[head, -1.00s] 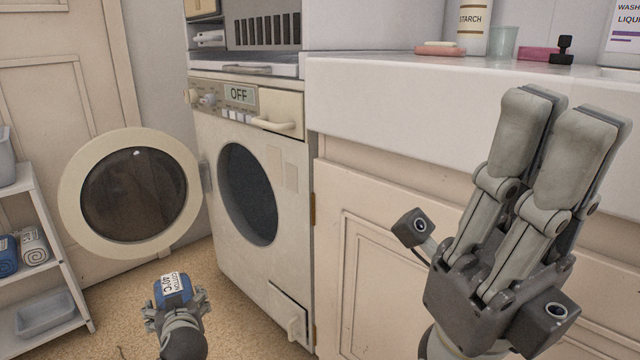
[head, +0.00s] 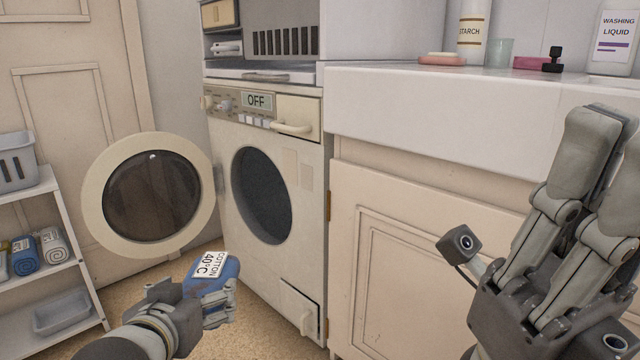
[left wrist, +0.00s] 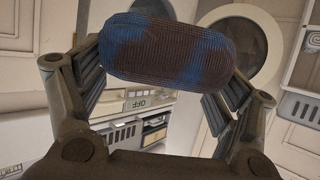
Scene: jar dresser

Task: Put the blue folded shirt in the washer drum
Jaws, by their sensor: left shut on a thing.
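The blue folded shirt (head: 214,274), with a white "COTTON 40°C" label, is held in my left gripper (head: 222,298), low in front of the washer. In the left wrist view the shirt (left wrist: 182,47) sits between the two fingers and shows brown patches. The washer (head: 308,230) has its round door (head: 92,222) swung open to the left. The dark drum opening (head: 262,195) is to the right of and above the shirt, apart from it. My right gripper (head: 610,180) is at the right, in front of the counter; its fingers look close together, with nothing seen between them.
A shelf rack (head: 70,235) at the left holds rolled towels and grey baskets. A white counter (head: 430,110) at the right carries a starch bottle (head: 472,35), a glass and a washing liquid bottle (head: 612,40). The washer's small lower flap (head: 302,312) stands ajar.

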